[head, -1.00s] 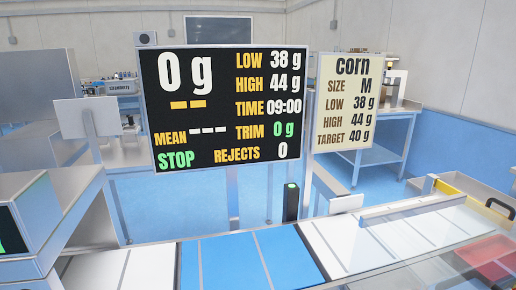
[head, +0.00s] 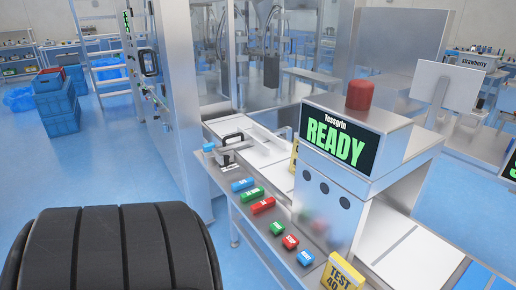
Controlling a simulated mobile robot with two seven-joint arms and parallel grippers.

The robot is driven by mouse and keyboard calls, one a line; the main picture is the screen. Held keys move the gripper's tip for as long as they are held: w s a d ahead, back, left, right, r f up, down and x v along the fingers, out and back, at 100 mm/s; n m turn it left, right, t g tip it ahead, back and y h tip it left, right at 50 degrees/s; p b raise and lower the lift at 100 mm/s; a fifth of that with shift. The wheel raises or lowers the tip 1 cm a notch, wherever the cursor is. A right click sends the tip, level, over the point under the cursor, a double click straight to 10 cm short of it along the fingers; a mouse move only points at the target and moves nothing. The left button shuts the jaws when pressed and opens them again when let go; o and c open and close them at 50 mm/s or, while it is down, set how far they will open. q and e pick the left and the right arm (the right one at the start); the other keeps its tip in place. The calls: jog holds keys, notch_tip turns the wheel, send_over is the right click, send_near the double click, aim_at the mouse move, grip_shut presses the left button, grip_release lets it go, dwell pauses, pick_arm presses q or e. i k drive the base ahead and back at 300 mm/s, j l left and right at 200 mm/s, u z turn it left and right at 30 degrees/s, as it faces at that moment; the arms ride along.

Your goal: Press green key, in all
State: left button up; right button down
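Two green keys show in the head view in a slanting row of coloured keys on the front ledge of the metal machine. One green key (head: 252,194) sits between a blue key (head: 243,184) and a red key (head: 263,205). The other green key (head: 277,228) sits nearer, beside another red key (head: 290,241) and a blue key (head: 305,257). Their labels are too small to read surely. Neither of my grippers is in view.
A red dome (head: 360,95) tops the display housing. A yellow "TEST 40" block (head: 343,274) stands at the ledge's near end. A steel cabinet (head: 178,110) rises behind the ledge. Blue crates (head: 62,105) stand far left.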

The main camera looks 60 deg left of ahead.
aim_at(276, 227)
jog(key=j+u, duration=0.1)
jog(key=u, duration=1.55)
